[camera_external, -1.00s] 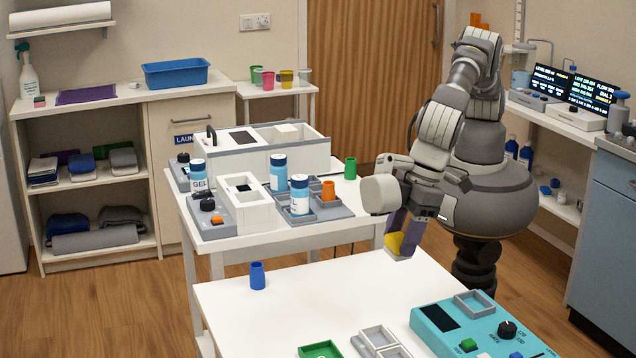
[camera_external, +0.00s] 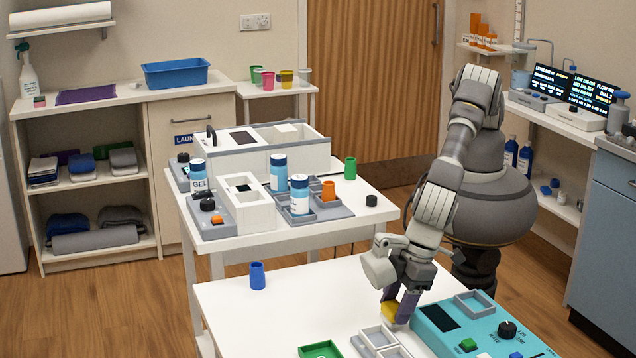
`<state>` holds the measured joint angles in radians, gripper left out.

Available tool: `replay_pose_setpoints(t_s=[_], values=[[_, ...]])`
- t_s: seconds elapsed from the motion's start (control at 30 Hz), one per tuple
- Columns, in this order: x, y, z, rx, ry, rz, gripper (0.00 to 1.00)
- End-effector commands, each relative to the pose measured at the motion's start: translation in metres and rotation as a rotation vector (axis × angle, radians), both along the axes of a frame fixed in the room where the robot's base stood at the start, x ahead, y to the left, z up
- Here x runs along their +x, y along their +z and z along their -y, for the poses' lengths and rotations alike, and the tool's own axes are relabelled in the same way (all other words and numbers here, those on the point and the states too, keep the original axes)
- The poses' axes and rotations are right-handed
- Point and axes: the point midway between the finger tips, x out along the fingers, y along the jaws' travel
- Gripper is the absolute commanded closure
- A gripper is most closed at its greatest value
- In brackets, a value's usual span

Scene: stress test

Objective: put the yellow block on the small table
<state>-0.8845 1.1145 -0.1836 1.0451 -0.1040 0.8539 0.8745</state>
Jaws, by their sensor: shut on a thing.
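My gripper (camera_external: 399,303) is shut on the yellow block (camera_external: 388,313), whose lower part shows between and below the purplish fingers. The block is low over the white front table (camera_external: 300,300), just behind the grey trays and left of the teal panel. I cannot tell whether it touches the tabletop. A small white table (camera_external: 250,91) with several coloured cups on it stands against the back wall. Which table the task calls small is not clear from the picture.
A blue cup (camera_external: 257,275) stands at the front table's back left. Grey trays (camera_external: 378,337), a green tray (camera_external: 320,350) and a teal panel (camera_external: 455,325) crowd its front and right. The middle table (camera_external: 300,226) holds bottles and boxes. The front table's left and centre are clear.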

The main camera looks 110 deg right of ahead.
Motion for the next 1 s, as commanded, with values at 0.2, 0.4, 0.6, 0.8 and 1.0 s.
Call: replay_pose_setpoints(t_s=[0.2, 0.4, 0.6, 0.8, 1.0], values=[[0.0, -0.009, 0.0, 0.002, 0.0, 0.001, 0.86], [0.0, -0.013, 0.0, 0.001, -0.001, 0.001, 0.86], [0.0, -0.012, 0.0, 0.001, -0.001, 0.001, 0.21], [0.0, -0.011, 0.0, 0.001, -0.001, 0.001, 0.21], [-0.005, 0.013, -0.002, 0.002, 0.001, 0.001, 0.21]])
